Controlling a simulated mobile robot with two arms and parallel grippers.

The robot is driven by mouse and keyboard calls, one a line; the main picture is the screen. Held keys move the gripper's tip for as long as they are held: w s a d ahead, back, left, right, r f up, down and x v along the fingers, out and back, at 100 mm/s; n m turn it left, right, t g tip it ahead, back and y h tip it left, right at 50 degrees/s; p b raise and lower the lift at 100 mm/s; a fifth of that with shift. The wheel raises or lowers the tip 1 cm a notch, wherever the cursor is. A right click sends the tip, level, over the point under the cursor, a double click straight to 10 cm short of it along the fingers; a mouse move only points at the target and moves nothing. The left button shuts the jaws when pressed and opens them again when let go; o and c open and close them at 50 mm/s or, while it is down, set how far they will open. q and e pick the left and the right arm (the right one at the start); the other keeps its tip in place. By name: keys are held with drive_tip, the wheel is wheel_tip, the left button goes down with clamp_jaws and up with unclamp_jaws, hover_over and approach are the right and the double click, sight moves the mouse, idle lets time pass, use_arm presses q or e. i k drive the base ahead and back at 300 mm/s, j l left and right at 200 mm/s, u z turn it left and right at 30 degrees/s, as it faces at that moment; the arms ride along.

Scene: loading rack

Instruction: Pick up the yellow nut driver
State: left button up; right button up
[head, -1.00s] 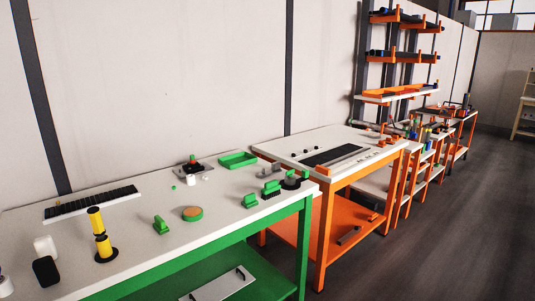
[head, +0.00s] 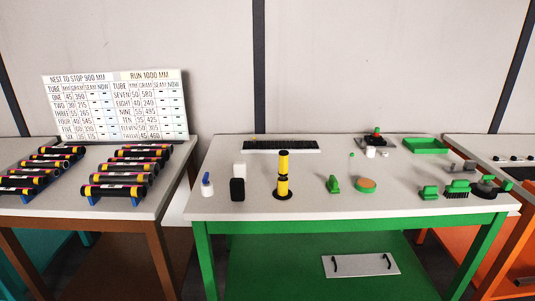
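I cannot make out anything that is surely the yellow nut driver. The yellow thing that stands out is an upright yellow and black cylinder (head: 283,175) on a black round base, on the white top of the green-legged bench (head: 230,207). I cannot tell if it is a tool. Neither of my grippers shows in the head view.
Left stands a brown table (head: 150,215) with several dark tubes and a lettered board (head: 115,105). The green bench also holds a black strip (head: 281,145), a green tray (head: 426,146) and green brushes (head: 458,189). An orange bench (head: 510,240) is cut off at right.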

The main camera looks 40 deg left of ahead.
sight(283, 155)
drive_tip(key=i+j, duration=0.25)
drive_tip(key=j, duration=0.25)
drive_tip(key=i+j+u, duration=0.15)
drive_tip(key=j, duration=0.3)
drive_tip(key=i+j, duration=0.4)
drive_tip(key=j+u, duration=0.05)
drive_tip(key=j, duration=0.05)
